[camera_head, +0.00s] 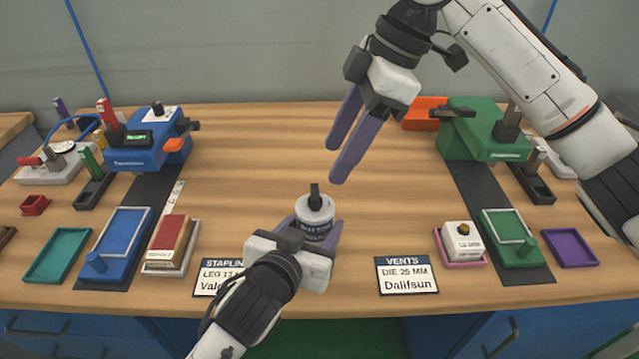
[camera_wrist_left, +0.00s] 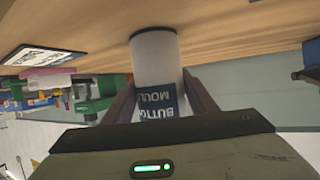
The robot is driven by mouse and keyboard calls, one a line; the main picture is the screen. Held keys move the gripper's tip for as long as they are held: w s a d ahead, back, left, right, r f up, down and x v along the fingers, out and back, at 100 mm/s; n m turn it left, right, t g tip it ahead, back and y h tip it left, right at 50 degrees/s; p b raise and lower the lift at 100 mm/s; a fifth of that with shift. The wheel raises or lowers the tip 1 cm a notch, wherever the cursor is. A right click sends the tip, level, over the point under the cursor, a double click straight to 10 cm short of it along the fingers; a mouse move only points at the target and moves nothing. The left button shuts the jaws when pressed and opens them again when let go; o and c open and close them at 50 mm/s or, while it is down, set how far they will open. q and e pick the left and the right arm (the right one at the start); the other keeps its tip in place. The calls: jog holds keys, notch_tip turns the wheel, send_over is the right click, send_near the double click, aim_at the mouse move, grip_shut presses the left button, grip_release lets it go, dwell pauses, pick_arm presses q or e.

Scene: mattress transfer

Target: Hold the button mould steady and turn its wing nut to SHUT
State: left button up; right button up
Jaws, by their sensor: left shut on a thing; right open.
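The button mould (camera_head: 316,216) is a small white cylinder with a dark blue label, upright near the table's front middle. A black wing nut (camera_head: 314,196) stands on its top; I cannot read any SHUT mark. My left gripper (camera_head: 318,232) is shut around the mould from the front, a purple finger on each side. In the left wrist view the mould (camera_wrist_left: 156,62) sits between the fingers, its label upside down. My right gripper (camera_head: 341,150) is open and empty, its purple fingers pointing down, above and behind the mould and apart from it.
A blue press (camera_head: 145,143) stands at left and a green press (camera_head: 478,130) at right. Label cards (camera_head: 406,275) lie along the front edge. Trays (camera_head: 569,248) and a white block (camera_head: 462,238) sit at right.

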aim_at(317, 191)
jog(key=x, duration=0.8)
jog(key=shift+a, duration=0.1)
jog(key=c, duration=1.1)
